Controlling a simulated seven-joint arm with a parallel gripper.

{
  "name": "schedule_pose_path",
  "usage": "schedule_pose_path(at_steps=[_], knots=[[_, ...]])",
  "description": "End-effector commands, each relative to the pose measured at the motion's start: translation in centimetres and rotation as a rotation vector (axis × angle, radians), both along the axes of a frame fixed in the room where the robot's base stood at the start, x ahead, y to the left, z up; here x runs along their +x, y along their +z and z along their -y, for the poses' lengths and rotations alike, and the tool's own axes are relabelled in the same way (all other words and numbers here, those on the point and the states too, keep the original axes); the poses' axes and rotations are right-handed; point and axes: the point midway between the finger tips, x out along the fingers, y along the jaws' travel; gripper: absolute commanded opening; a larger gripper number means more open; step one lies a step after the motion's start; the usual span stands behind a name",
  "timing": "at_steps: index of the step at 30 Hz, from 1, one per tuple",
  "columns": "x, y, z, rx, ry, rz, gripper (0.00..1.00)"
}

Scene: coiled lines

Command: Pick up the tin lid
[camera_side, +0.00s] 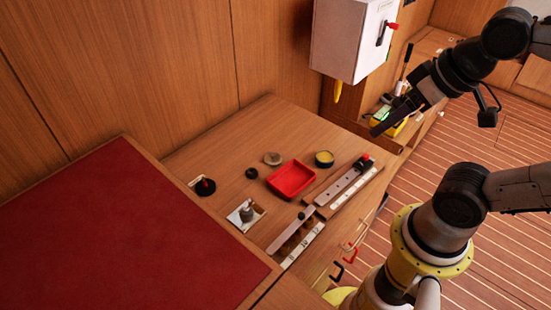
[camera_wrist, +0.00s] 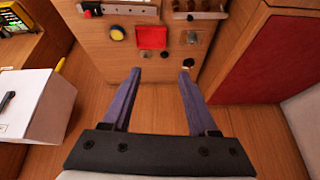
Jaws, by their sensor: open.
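A flat, round grey-tan disc (camera_side: 272,158), which looks like the tin lid, lies on the wooden worktop beside the red tray, on its wall side. It appears small below the tray in the wrist view (camera_wrist: 147,54). A dark round tin with a yellow top (camera_side: 324,158) stands at the tray's other side; it also shows in the wrist view (camera_wrist: 117,33). My gripper (camera_side: 377,131) is open and empty, high and to the right of the worktop objects in the side view. Its two fingers (camera_wrist: 160,71) are spread wide in the wrist view, with nothing between them.
A red tray (camera_side: 291,179) sits mid-worktop. Nearby are a small dark ring (camera_side: 252,173), a black round piece with a red knob (camera_side: 204,186), and a metal plate with a cylinder (camera_side: 245,215). Long strips (camera_side: 343,187) line the front edge. A white box (camera_side: 350,40) hangs behind.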

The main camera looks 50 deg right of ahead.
Motion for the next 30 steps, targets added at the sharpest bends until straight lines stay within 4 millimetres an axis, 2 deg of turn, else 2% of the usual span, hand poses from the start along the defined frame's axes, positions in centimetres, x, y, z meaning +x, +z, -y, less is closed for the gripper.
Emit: schedule_pose_path(at_steps=[3,7,11,16,20,23,26,30], knots=[[2.1,3.0,0.0,0.068,-0.118,0.057,0.6],[5.5,5.2,0.2,0.14,-0.247,0.058,0.6],[9.3,6.6,0.5,0.198,-0.364,0.04,0.6],[15.8,6.7,1.3,0.266,-0.53,-0.008,0.6],[21.2,5.2,2.1,0.305,-0.657,-0.057,0.6],[25.1,3.1,3.0,0.326,-0.748,-0.098,0.6],[28.7,0.1,3.9,0.338,-0.828,-0.144,0.6],[32.8,-5.4,5.3,0.339,-0.925,-0.216,0.6]])
